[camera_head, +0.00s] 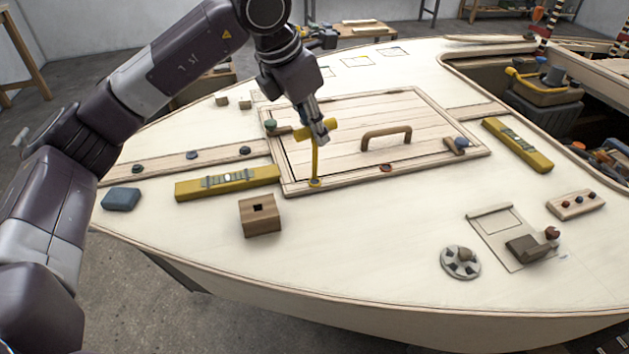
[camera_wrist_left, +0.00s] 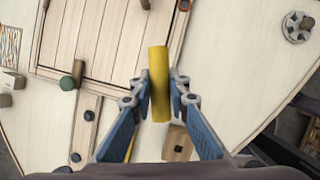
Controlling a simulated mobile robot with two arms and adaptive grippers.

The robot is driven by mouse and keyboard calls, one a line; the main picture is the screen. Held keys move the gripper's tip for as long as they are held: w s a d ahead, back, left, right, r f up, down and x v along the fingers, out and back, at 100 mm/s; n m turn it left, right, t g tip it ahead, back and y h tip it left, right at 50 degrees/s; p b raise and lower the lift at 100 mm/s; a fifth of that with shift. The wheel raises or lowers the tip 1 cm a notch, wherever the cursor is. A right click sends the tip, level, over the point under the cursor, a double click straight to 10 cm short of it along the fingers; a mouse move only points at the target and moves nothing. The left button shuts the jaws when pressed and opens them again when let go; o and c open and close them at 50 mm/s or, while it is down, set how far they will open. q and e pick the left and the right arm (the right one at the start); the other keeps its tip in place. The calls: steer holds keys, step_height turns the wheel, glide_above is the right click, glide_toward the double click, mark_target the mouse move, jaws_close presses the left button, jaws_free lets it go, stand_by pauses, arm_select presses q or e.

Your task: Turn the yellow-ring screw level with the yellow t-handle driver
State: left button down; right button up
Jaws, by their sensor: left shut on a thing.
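My left gripper (camera_head: 318,132) is shut on the yellow t-handle driver (camera_head: 315,160), gripping its crossbar. The driver stands about upright, shaft down, over the near edge of the hatch frame. Its tip meets the yellow-ring screw (camera_head: 315,183); I cannot tell whether the tip sits in the slot, and the driver hides the screw's head. In the left wrist view the yellow handle (camera_wrist_left: 159,80) lies between the two fingers; the shaft and screw are hidden there. My right gripper is not in view.
The hatch (camera_head: 345,130) has a wooden handle (camera_head: 386,137). A yellow level (camera_head: 227,182), a wooden block with a square hole (camera_head: 260,215) and a blue block (camera_head: 121,199) lie left of the driver. Another yellow level (camera_head: 517,144) lies right. The near deck is mostly clear.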

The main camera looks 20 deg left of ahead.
arm_select(q)
steer(key=shift+d+n+y, duration=0.1)
steer(key=shift+n+y, duration=0.3)
steer(key=shift+n, duration=0.7)
steer(key=shift+n+t+y+b, duration=0.3)
steer(key=shift+n+y+b, duration=0.1)
steer(key=shift+n, duration=0.7)
steer(key=n+y, duration=0.1)
steer(key=n, duration=0.2)
steer(key=shift+w+n, duration=0.1)
steer(key=shift+n, duration=0.3)
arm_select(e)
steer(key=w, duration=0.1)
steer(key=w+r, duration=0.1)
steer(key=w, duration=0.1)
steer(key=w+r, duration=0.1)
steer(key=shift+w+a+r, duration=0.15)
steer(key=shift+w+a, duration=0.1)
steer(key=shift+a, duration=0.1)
